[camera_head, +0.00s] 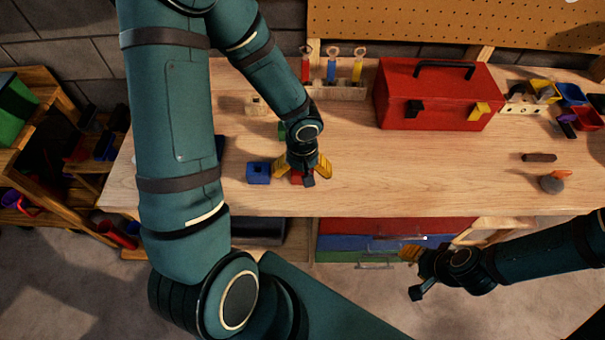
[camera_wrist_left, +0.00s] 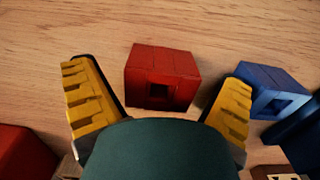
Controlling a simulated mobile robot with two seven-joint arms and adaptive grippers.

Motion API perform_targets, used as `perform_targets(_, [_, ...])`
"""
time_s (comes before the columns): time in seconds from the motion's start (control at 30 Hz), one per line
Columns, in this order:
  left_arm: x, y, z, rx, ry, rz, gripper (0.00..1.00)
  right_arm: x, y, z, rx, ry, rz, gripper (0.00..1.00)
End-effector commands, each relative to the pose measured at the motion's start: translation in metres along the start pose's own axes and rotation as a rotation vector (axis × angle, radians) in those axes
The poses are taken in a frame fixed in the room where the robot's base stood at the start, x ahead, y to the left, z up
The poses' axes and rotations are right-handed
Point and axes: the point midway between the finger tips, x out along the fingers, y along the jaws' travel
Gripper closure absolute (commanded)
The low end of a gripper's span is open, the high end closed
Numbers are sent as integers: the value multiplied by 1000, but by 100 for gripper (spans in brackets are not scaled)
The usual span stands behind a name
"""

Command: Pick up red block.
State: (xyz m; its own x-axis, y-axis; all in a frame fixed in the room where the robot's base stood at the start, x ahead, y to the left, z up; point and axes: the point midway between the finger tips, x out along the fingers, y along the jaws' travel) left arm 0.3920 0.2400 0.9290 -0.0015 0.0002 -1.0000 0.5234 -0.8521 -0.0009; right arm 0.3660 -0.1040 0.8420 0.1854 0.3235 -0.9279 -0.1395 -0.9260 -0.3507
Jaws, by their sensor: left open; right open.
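The red block (camera_head: 297,178) lies on the wooden workbench, mostly hidden under my left gripper in the head view. In the left wrist view the red block (camera_wrist_left: 161,77) shows clearly, with a square hole in its near face. My left gripper (camera_head: 303,168) points down over it, and its yellow fingers are open on either side of the block's near end in the left wrist view (camera_wrist_left: 160,105). No contact shows. My right gripper (camera_head: 408,271) is open and empty, in front of the bench at the lower right.
A blue block (camera_head: 258,173) lies just left of the red one. A green block (camera_head: 282,131) and a pale wooden block (camera_head: 256,105) stand behind. A red toolbox (camera_head: 437,95) and a screwdriver rack (camera_head: 338,90) are at the back.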

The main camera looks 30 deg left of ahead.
Motion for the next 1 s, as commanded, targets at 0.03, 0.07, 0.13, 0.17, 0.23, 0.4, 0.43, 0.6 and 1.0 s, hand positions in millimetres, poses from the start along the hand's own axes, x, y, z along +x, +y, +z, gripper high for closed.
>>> perform_targets(0.03, [5, 0, 0, 2, 0, 0, 4, 2, 1, 0, 0, 0, 0, 53])
perform_targets(0.07, [7, 0, 0, 1, 0, 1, 4, 3, 1, 0, 0, 0, 1, 53])
perform_targets(0.13, [8, 0, 0, 1, 0, 1, 4, 3, 1, 0, 0, 0, 1, 53])
perform_targets(0.17, [8, 0, 0, 1, 1, 1, 4, 3, 1, 0, 0, 0, 1, 53])
perform_targets(0.23, [8, 0, 0, 1, 1, 1, 4, 2, 1, 0, 0, 0, 1, 53])
perform_targets(0.4, [8, 0, 0, 1, 1, 1, 31, 2, 0, 0, 0, 0, 0, 53])
perform_targets(0.43, [8, 0, 0, 1, 1, 1, 42, 2, 0, 0, 0, 0, 0, 53])
perform_targets(0.6, [7, 0, 0, 1, 1, 1, 75, 2, 0, 0, -1, 0, 0, 53])
perform_targets(1.0, [-5, 0, -1, 0, 4, 1, 75, -2, -1, 0, 0, 1, 0, 53])
